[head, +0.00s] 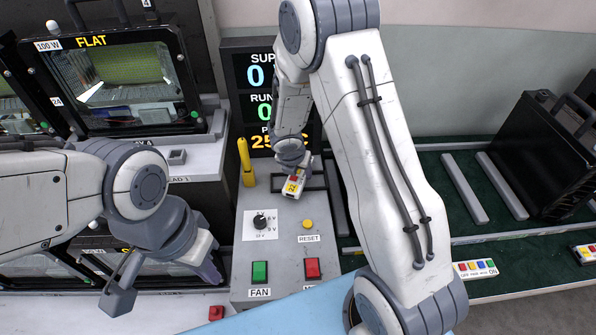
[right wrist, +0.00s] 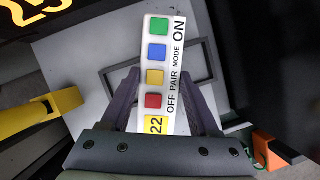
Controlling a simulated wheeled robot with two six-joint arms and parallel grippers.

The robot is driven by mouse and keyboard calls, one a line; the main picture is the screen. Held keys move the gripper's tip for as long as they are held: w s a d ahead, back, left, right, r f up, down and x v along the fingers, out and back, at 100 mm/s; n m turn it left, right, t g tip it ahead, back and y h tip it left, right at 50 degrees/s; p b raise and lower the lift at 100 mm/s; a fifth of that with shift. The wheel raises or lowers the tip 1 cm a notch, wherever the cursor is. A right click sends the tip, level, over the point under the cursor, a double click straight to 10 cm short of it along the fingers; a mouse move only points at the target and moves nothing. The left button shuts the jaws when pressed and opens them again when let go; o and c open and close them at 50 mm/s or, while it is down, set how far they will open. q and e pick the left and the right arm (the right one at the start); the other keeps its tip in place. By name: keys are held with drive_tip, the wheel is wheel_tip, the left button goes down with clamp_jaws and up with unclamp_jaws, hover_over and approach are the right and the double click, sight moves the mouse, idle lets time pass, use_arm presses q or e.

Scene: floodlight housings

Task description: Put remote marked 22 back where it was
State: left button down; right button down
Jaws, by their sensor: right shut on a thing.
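The remote marked 22 (head: 293,186) is white with coloured buttons and a yellow "22" label. My right gripper (head: 292,170) is shut on it above the grey control panel (head: 282,268). In the right wrist view the remote (right wrist: 157,75) stands up between the two fingers (right wrist: 158,105), its green button end away from the palm. A dark rectangular outline (right wrist: 208,66) on the panel lies behind it. I cannot tell whether the remote touches the panel. My left gripper (head: 165,284) is open and empty at the lower left.
A yellow upright handle (head: 246,162) stands left of the remote. The panel has a knob (head: 260,221), a yellow RESET button (head: 308,224) and green and red switches. Other remotes lie at right (head: 475,269) (head: 584,253). Floodlight housings (head: 115,85) (head: 546,150) stand on both sides.

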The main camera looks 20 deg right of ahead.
drive_tip(key=shift+f+b, duration=0.35)
drive_tip(key=shift+f, duration=0.15)
drive_tip(key=shift+c, duration=0.6)
unclamp_jaws()
drive_tip(key=shift+r, duration=0.1)
drive_tip(key=shift+r+p, duration=0.45)
drive_tip(key=shift+p, duration=0.1)
drive_tip(key=s+a+r+m+p, duration=0.35)
drive_tip(key=s+r, duration=0.25)
drive_tip(key=r, duration=0.3)
drive_tip(key=s+a+r+m+p, duration=0.2)
drive_tip(key=s+a+r+m, duration=0.3)
drive_tip(key=r, duration=0.4)
drive_tip(key=s+a+r+m+g+y, duration=0.1)
drive_tip(key=s+a+r+m+y, duration=0.1)
drive_tip(key=s+m, duration=0.4)
drive_tip(key=s+a+r+m+g+y, duration=0.1)
drive_tip(key=s+a+m, duration=0.4)
drive_tip(key=s, duration=0.7)
wheel_tip(320, 180, up, 2)
drive_tip(key=shift+r+m+g+y, duration=0.1)
drive_tip(key=shift+m+g+y, duration=0.3)
drive_tip(key=shift+m+g, duration=0.35)
